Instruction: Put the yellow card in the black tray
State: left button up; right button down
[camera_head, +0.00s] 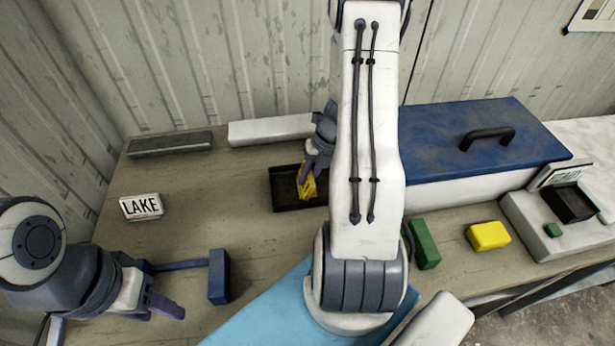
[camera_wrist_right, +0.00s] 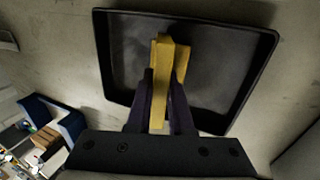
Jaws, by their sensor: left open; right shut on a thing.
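The yellow card (camera_head: 308,187) is held upright, edge-on, in my right gripper (camera_head: 315,172), which is shut on it. In the right wrist view the card (camera_wrist_right: 160,75) stands between the two dark fingers (camera_wrist_right: 160,105). The black tray (camera_head: 284,192) lies on the table, partly hidden by my right arm. In the right wrist view the tray (camera_wrist_right: 220,62) spreads out behind the card. The card is over or inside the tray; I cannot tell whether it touches the floor. My left gripper (camera_head: 165,289) is open and empty at the lower left, well away from the tray.
A LAKE sign (camera_head: 141,206) is at left. A blue-lidded box (camera_head: 450,145), green block (camera_head: 425,245) and yellow block (camera_head: 488,236) are at right. The table between sign and tray is clear.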

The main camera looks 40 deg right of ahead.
jog(key=shift+f, duration=0.1)
jog(key=c, duration=0.8)
grip_release()
jog(key=p+v, duration=0.1)
jog(key=v, duration=1.1)
jog(key=a+r+n+g+h, duration=0.1)
jog(key=a+r+n, duration=0.2)
jog(key=a+n, duration=0.85)
jog(key=a+r+n+g, duration=0.1)
jog(key=a+r+n, duration=0.3)
jog(key=a+n, duration=0.75)
jog(key=shift+s+a+r+n+h, duration=0.3)
jog(key=shift+s+a+n, duration=1.9)
jog(key=shift+n, duration=2.25)
jog(key=shift+s+a+r+n+h, duration=0.15)
jog(key=shift+s+a+r+n, duration=0.3)
jog(key=shift+s+a+n, duration=2.85)
jog(key=shift+s+a+r+n+h, duration=0.45)
jog(key=shift+s+n, duration=0.9)
jog(key=shift+n, duration=4.2)
